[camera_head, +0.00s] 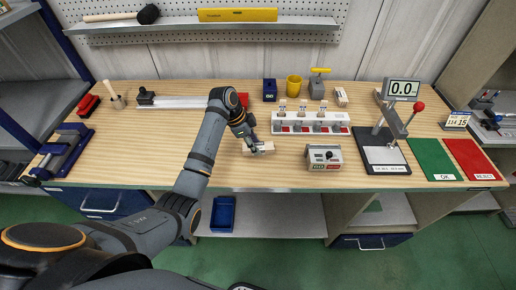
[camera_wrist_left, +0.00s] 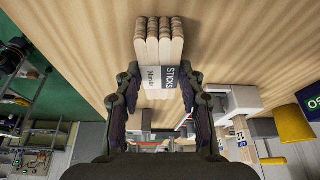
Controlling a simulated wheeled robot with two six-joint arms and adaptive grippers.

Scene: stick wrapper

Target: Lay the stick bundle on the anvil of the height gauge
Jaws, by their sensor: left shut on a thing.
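In the head view my left gripper (camera_head: 257,147) is low over the middle front of the workbench, shut on the stick bundle (camera_head: 262,151). In the left wrist view the bundle (camera_wrist_left: 158,45) is several pale wooden sticks side by side, with a white and dark band reading STICKS. The left gripper's fingers (camera_wrist_left: 158,88) press on its two sides. I cannot tell whether the bundle touches the bench. The height gauge (camera_head: 384,152) stands to the right, with a pale plate on a dark base, a red knob and a display reading 0.0. My right gripper is out of view.
A grey box with a black knob (camera_head: 324,157) and a white rack with several slots (camera_head: 311,123) stand between the bundle and the gauge. Green (camera_head: 432,158) and red (camera_head: 474,158) mats lie right of the gauge. A blue vise (camera_head: 62,150) stands at the left.

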